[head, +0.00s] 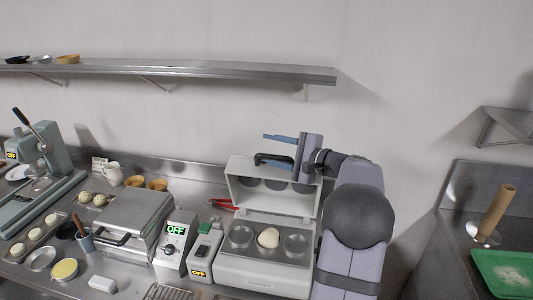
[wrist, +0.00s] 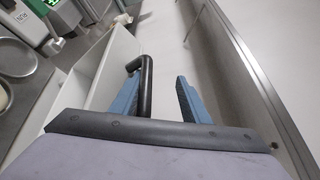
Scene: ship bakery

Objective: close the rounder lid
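The rounder (head: 262,272) is a pale grey box with several round wells, and a dough ball (head: 268,237) sits in the middle well. Its lid (head: 240,187) stands raised and open at the back, with a black handle (head: 272,156) at its top edge. The handle (wrist: 146,85) also shows in the wrist view as a bent black bar. My gripper (head: 273,148) is at the lid's top. In the wrist view, my gripper (wrist: 157,92) has its blue fingers apart with the handle between them, nearer the left finger. Whether that finger touches it is unclear.
A small device (head: 204,250) and a box with an OFF display (head: 175,243) stand left of the rounder. Red tongs (head: 223,204) lie behind them. A wall shelf (head: 190,69) runs above. A green tray (head: 503,273) lies on the right counter.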

